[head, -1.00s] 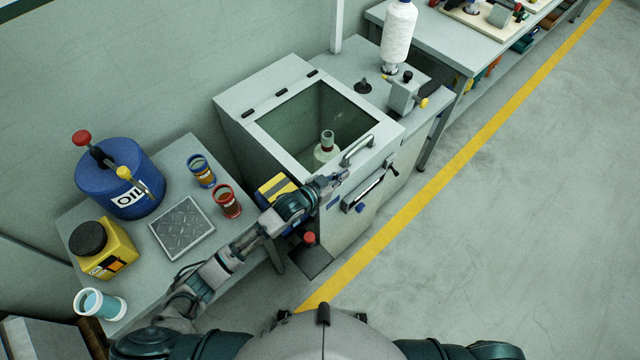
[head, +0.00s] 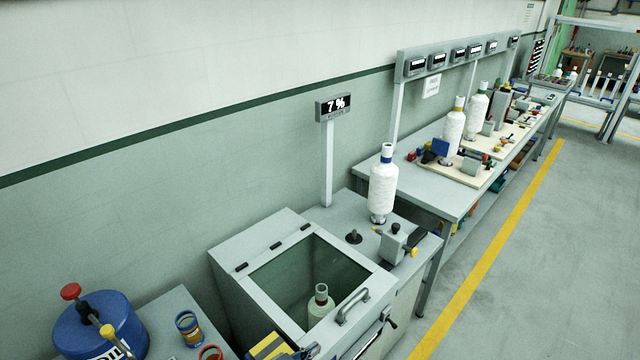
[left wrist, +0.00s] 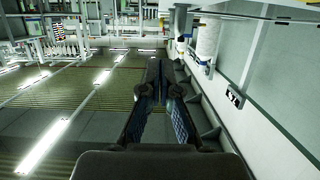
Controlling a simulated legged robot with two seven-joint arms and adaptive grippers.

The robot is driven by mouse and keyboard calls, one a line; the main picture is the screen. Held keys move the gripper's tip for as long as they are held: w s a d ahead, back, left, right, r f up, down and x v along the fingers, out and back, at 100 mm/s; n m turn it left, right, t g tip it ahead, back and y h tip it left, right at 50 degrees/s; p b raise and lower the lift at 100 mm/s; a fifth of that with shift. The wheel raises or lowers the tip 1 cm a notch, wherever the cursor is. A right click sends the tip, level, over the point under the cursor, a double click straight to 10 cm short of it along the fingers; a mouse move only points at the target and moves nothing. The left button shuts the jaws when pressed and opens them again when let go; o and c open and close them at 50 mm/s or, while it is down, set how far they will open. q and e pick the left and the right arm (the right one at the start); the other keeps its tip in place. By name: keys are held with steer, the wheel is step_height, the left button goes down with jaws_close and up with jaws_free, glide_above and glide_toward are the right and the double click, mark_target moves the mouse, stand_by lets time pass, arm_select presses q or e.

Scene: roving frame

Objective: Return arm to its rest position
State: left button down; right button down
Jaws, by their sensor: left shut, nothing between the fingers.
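My left gripper (head: 302,352) shows only in part at the bottom edge of the head view, in front of the grey cabinet (head: 226,268) and low beside its handle (head: 352,306). In the left wrist view the fingers of the left gripper (left wrist: 157,70) come together at their tips, with nothing between them. Most of my left arm is below the head view. My right gripper is out of view.
A pale bottle (head: 321,303) stands inside the cabinet, under its windowed lid. A white spool (head: 382,187) stands behind it. A blue oil drum (head: 97,325) is at lower left. Floor (head: 560,270) right of the yellow line is clear.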

arm_select(q)
steer(key=s+a+f+n+g+y, duration=0.45)
steer(key=s+a+f, duration=0.35)
steer(key=s, duration=0.5)
steer(key=s+a+f+n+g+y, duration=0.3)
steer(key=s+a+f+y, duration=0.25)
steer(key=s+a, duration=0.65)
steer(key=s+d+f+g, duration=0.1)
steer(key=s+f, duration=0.1)
steer(key=f, duration=1.2)
steer(key=s+f, duration=0.2)
steer(key=f, duration=1.2)
steer(key=s+a+f+m+g, duration=0.1)
steer(key=s+a+f, duration=0.1)
steer(key=s+f, duration=1.2)
steer(key=s, duration=0.3)
steer(key=shift+a, duration=0.4)
